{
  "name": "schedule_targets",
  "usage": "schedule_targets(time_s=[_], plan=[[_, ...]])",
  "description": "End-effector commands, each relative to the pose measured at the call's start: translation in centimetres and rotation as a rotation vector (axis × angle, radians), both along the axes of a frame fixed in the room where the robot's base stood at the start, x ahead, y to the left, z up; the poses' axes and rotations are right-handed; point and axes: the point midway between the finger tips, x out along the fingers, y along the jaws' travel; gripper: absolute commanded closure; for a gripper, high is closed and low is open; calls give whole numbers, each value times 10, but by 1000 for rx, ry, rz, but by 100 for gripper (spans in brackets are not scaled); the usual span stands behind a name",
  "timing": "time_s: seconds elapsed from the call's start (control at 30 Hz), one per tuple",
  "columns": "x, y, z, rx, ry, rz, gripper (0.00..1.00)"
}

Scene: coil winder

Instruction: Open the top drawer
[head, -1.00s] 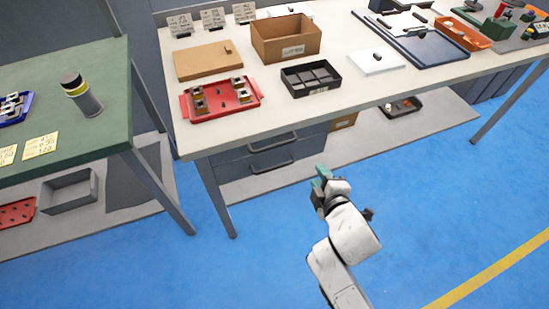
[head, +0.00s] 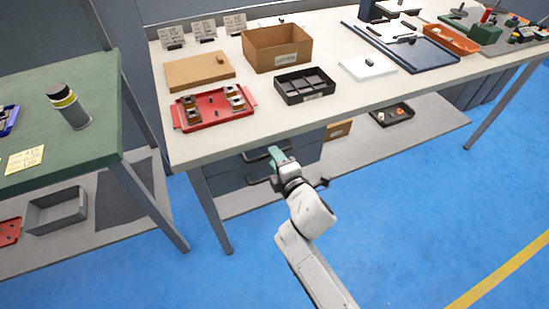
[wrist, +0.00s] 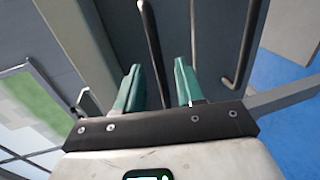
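The grey drawer unit (head: 226,180) hangs under the white workbench, with two dark bar handles. The top drawer's handle (head: 250,157) is partly hidden behind my gripper (head: 277,156); the lower handle (head: 255,181) is just below. Both drawers look closed. In the wrist view my gripper (wrist: 158,84) has its two green fingers apart. The top handle (wrist: 150,35) runs between the fingers in the picture. I see no finger clearly touching it, and cannot tell how deep it sits between them. The lower handle (wrist: 246,45) is to the right, outside the fingers.
The benchtop edge (head: 330,122) overhangs above my gripper. A red tray (head: 213,122) and a black divided tray (head: 304,97) stand on it. A bench leg (head: 210,212) is left of the drawers. A green table (head: 70,140) stands at the left. Blue floor is clear at the right.

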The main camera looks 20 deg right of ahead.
Motion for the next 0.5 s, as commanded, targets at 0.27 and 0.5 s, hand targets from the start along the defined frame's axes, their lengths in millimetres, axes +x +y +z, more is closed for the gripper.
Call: schedule_targets(time_s=[0.27, 0.5], plan=[[15, 0, -3, 1, 0, -1, 62], [15, -1, -3, 1, 0, -1, 64]])
